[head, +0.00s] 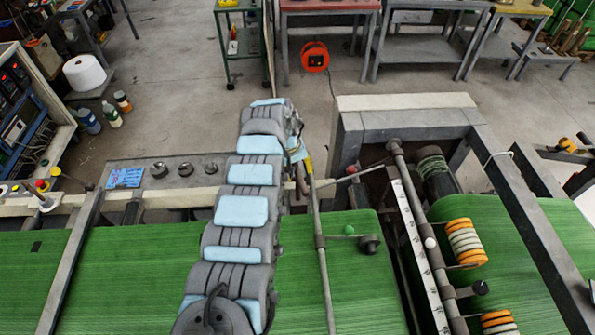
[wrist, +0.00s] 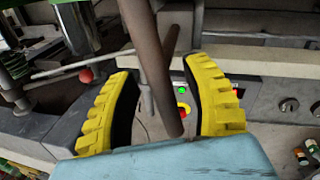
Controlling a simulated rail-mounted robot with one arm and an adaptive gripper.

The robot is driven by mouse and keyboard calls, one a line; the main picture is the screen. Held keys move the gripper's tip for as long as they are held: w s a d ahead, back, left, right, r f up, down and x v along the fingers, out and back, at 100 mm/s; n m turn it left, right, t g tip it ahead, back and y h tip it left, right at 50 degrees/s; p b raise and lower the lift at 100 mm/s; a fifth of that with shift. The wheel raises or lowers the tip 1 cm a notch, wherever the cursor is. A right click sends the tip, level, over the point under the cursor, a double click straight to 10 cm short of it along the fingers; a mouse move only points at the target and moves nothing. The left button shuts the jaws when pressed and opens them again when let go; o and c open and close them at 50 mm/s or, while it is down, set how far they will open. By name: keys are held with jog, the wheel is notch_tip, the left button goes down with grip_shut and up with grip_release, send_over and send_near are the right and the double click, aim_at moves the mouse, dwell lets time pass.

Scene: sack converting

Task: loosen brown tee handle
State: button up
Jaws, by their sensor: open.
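The brown tee handle (wrist: 153,65) fills the middle of the wrist view. Its dark brown bar runs from the top edge down between my fingers, and a thinner stem branches off behind it. My gripper (wrist: 160,70) has two yellow ribbed fingers, open on either side of the bar. Gaps show between the bar and both fingers, so I see no contact. In the head view my gripper (head: 303,160) is mostly hidden behind my arm, with only some yellow showing beside the machine frame.
A long grey rod (head: 320,245) runs close to the right of my arm over the green belt (head: 120,275). A red ball knob (wrist: 86,75) on a rod is left of my fingers. A grey panel with round knobs (head: 184,169) lies left of my arm.

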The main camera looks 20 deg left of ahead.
jog(key=shift+f, duration=0.1)
grip_shut()
